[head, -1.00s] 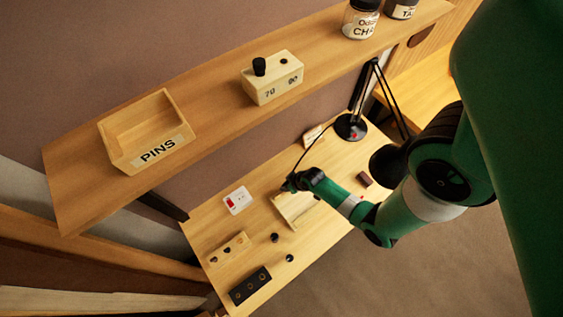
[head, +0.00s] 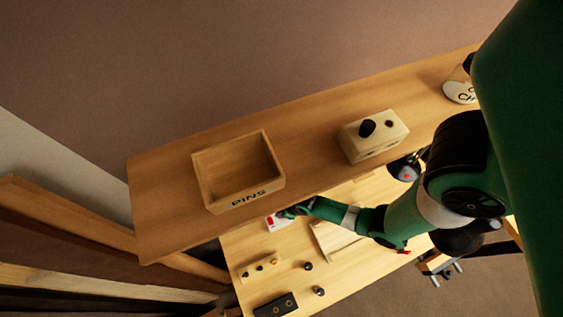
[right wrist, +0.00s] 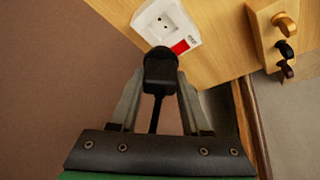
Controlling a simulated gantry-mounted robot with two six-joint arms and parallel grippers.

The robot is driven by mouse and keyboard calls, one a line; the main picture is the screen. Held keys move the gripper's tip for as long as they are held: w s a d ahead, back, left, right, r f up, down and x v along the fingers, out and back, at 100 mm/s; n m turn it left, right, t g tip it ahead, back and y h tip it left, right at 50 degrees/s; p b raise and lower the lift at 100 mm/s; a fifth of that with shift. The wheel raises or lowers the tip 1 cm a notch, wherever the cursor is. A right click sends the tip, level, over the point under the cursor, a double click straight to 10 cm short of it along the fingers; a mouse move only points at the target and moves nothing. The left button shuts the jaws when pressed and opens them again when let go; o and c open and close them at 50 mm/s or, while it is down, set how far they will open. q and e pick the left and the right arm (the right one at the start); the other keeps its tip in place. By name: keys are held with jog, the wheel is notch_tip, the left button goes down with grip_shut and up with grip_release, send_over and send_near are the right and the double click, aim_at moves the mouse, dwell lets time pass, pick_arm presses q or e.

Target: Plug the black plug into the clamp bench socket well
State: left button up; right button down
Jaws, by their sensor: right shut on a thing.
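My right gripper (right wrist: 160,82) is shut on the black plug (right wrist: 161,66). A black cable (right wrist: 156,116) runs back from the plug between the fingers. The white socket (right wrist: 166,24), with a round well, two dark holes and a red switch, lies just beyond the plug in the right wrist view. The plug's end overlaps the socket's near edge there; I cannot tell whether they touch. The plug is not in the well. In the head view the right gripper (head: 285,213) is beside the socket (head: 273,223), partly hidden by the shelf edge. My left gripper is not in view.
The upper shelf (head: 165,215) overhangs the bench (head: 345,278). It carries an open PINS box (head: 225,200), a pale block (head: 374,143) and a jar (head: 458,92). On the bench are a peg rack (head: 260,269), a dark block (head: 275,306) and two black knobs (head: 308,266).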

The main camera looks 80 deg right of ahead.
jog(key=shift+f+b, duration=2.7)
jog(key=shift+f, duration=0.2)
jog(key=shift+f+b, duration=1.1)
jog(key=shift+f, duration=0.2)
jog(key=shift+c, duration=1.4)
grip_release()
jog(key=p+v, duration=0.4)
jog(key=v, duration=0.7)
jog(key=shift+s+r, duration=0.25)
jog(key=shift+r, duration=0.05)
